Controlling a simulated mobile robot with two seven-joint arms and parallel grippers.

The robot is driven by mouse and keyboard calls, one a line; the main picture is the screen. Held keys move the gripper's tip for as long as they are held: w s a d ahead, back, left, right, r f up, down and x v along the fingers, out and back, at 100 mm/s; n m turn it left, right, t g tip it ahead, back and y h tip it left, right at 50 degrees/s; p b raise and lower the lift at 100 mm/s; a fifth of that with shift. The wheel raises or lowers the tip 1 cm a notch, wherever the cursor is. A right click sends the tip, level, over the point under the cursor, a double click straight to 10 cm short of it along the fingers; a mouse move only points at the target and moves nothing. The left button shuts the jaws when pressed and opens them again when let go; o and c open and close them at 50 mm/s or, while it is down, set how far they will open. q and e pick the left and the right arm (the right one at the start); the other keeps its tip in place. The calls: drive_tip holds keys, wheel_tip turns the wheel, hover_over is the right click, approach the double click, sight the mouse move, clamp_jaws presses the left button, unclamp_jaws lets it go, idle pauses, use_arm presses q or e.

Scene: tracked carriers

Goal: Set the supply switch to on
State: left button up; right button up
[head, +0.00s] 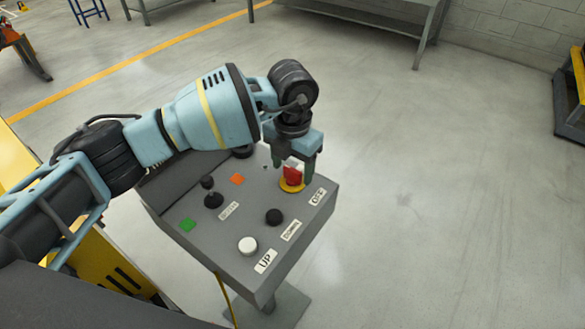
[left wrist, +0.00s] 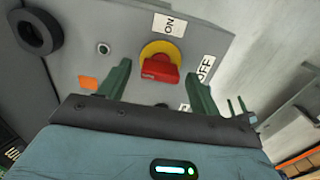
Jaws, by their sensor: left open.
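The supply switch is a red rotary handle (head: 292,175) on a yellow round plate, at the far right corner of a grey control panel (head: 170,211). In the left wrist view the red handle (left wrist: 160,70) stands below the ON label (left wrist: 168,25), and the OFF label (left wrist: 206,69) is to its right. I cannot tell which label the handle points to. My left gripper (head: 294,170) is open just above the switch, pointing down. In the left wrist view its green fingers (left wrist: 158,76) are on either side of the handle, apparently apart from it. My right gripper is not in view.
The floor right of the panel is clear. A grey bench stands at the back.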

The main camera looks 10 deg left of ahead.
use_arm(q)
drive_tip(key=shift+f, duration=0.7)
drive_tip(key=c, duration=1)
